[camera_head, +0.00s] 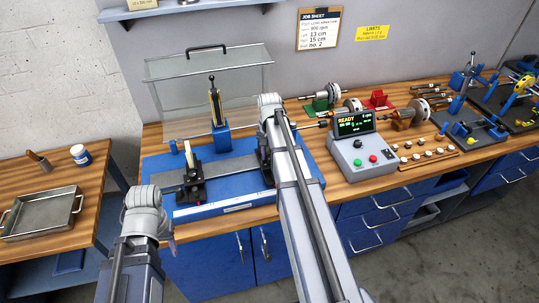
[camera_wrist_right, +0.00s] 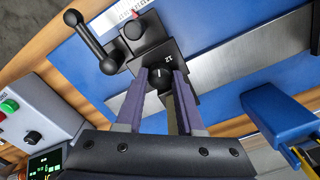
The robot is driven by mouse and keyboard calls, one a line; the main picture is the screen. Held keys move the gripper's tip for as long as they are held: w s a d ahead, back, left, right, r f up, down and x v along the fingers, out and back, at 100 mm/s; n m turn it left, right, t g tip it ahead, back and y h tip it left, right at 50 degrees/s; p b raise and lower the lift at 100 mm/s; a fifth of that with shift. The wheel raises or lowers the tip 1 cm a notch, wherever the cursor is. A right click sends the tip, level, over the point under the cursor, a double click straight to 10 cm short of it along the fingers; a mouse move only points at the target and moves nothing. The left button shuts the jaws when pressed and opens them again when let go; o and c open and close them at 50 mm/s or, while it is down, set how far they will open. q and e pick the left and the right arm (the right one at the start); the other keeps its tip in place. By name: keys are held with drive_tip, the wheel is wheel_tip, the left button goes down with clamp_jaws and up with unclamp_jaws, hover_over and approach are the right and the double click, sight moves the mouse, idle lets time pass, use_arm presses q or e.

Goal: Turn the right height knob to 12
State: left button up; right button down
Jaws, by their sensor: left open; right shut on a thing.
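The right height knob (camera_wrist_right: 159,76) is small and black with a white mark. It sits on the black right support (camera_wrist_right: 183,50), which shows the number 12 beside the knob. My right gripper (camera_wrist_right: 162,80) is shut on the knob, with one purple-grey finger on each side. In the head view the right support (camera_head: 264,152) is mostly hidden behind my right arm, and the knob does not show there. My left gripper (camera_head: 170,238) is open at the front left of the blue machine base, its fingers mostly hidden by its wrist.
The blue base (camera_head: 235,198) carries the left support (camera_head: 190,182) and a blue post (camera_head: 217,112). A black lever (camera_wrist_right: 92,42) stands close to my right fingers. The control box (camera_head: 361,155) reads READY. A clear cover (camera_head: 165,95) stands behind.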

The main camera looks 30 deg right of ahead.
sight(270, 157)
drive_tip(key=shift+m, duration=0.3)
drive_tip(key=c, duration=0.5)
unclamp_jaws()
wheel_tip(270, 157, up, 8)
drive_tip(key=p, duration=0.7)
drive_tip(key=shift+f+p, duration=0.1)
drive_tip(key=shift+p, duration=0.3)
